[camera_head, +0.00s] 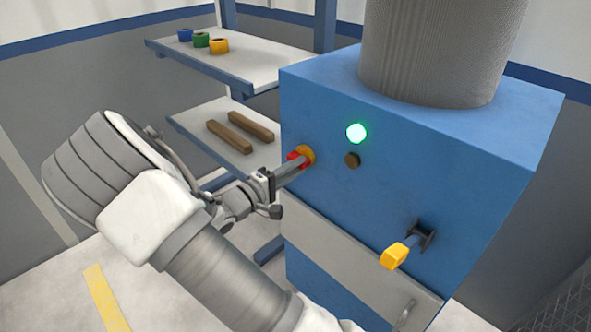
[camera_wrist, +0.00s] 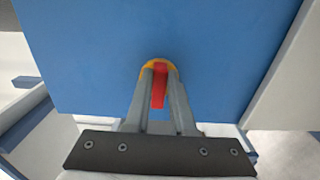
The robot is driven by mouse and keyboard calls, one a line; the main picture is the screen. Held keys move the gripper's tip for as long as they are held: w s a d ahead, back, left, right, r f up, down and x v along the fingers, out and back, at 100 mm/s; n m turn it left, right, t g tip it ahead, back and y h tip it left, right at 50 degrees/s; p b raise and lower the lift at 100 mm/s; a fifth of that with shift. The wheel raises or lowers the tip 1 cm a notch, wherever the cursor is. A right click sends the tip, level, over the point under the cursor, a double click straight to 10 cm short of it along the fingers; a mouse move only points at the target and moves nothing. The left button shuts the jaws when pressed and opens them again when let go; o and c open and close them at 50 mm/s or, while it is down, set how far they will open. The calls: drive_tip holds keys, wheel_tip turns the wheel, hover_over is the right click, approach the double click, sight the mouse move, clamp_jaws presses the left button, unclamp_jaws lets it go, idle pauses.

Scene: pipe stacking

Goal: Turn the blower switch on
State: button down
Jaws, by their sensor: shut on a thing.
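The blower switch (camera_head: 306,154) is a red handle on a yellow round base on the front of the blue box. My gripper (camera_head: 294,164) reaches it from the left and is shut on the red handle. In the wrist view the red handle (camera_wrist: 159,88) stands between the two grey fingers, and the yellow base shows just beyond the fingertips. The fingers hide part of the handle. A green lamp (camera_head: 356,133) right of the switch is lit.
The blue box (camera_head: 400,170) carries a dark knob (camera_head: 352,160) under the lamp and a yellow-tipped lever (camera_head: 394,256) lower right. A grey pipe (camera_head: 435,50) rises from its top. Shelves at left hold tape rolls (camera_head: 201,40) and brown bars (camera_head: 240,132).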

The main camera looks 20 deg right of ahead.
idle(0.3)
drive_tip(key=c, duration=0.8)
unclamp_jaws()
drive_tip(key=shift+o, duration=0.2)
drive_tip(key=p+v, duration=0.4)
drive_tip(key=v, duration=1.3)
drive_tip(key=shift+a, duration=0.25)
drive_tip(key=shift+s, duration=0.1)
